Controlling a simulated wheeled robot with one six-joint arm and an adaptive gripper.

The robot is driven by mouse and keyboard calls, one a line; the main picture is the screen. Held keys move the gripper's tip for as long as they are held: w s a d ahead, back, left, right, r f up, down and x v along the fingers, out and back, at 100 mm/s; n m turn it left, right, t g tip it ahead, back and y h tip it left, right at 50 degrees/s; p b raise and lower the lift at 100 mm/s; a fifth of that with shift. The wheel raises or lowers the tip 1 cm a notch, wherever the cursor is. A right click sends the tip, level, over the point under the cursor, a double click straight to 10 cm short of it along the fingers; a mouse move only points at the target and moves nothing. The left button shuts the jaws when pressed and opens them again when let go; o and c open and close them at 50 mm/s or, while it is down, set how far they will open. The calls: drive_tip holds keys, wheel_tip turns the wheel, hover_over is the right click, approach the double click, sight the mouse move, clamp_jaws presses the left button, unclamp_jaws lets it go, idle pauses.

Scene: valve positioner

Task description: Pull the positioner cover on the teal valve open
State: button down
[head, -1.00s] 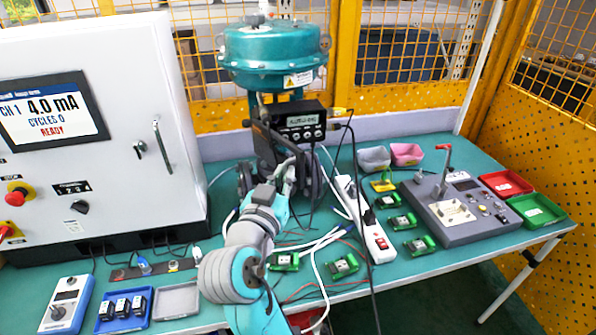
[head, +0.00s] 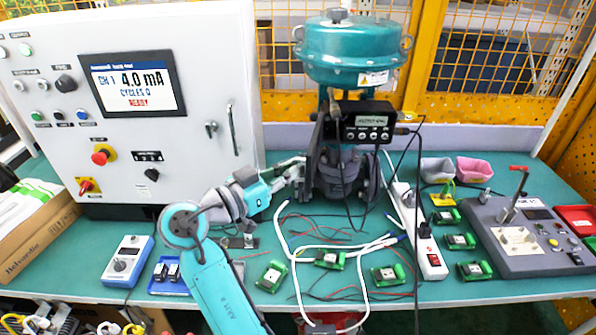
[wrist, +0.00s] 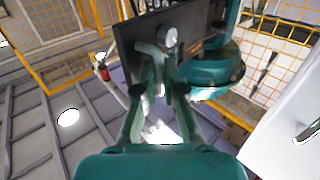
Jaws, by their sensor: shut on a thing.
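The teal valve (head: 350,52) stands at the back of the bench, its round teal top above a dark body. The black positioner (head: 368,121) is mounted on it, with its display and row of knobs uncovered. The dark positioner cover (head: 320,118) stands out at the positioner's left side, seen nearly edge-on. In the wrist view the cover (wrist: 135,38) is a dark flat plate just beyond my fingers. My gripper (wrist: 160,85) is shut on the cover at its edge or handle; the exact contact is hard to see. In the head view my gripper (head: 298,168) is left of the valve body.
A white control cabinet (head: 215,100) stands close on the left. White cables (head: 330,247) and green boards (head: 385,274) lie in front of the valve. A power strip (head: 428,250) and a grey test fixture (head: 530,235) are to the right. A yellow mesh fence is behind.

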drive_tip(key=shift+w+d, duration=0.1)
drive_tip(key=shift+w, duration=0.1)
drive_tip(key=c, duration=1.3)
unclamp_jaws()
drive_tip(key=shift+w+d+f, duration=0.1)
drive_tip(key=shift+o, duration=0.2)
drive_tip(key=v, duration=1.2)
